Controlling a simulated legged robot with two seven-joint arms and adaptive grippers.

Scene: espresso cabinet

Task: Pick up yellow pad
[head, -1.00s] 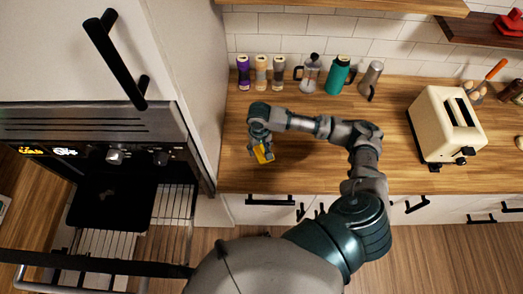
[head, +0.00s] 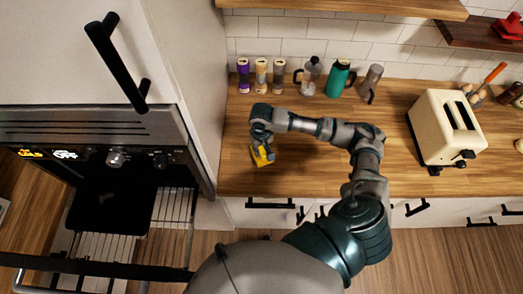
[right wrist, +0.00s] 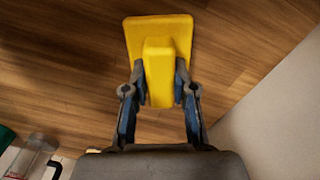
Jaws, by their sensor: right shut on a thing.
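The yellow pad (head: 261,158) is at my right gripper, over the left part of the wooden counter. In the right wrist view the yellow pad (right wrist: 160,40) shows a flat plate with a raised block-like handle. My right gripper (right wrist: 160,92) is shut on that handle, one finger on each side. In the head view my right gripper (head: 263,147) points down, and the pad is tilted. I cannot tell whether the pad touches the counter. My left gripper is not in view.
The wooden counter (head: 310,170) is clear around the pad. Several jars and a teal jug (head: 339,79) stand along the back wall. A cream toaster (head: 446,130) stands to the right. A tall cabinet with an oven (head: 100,150) borders the left.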

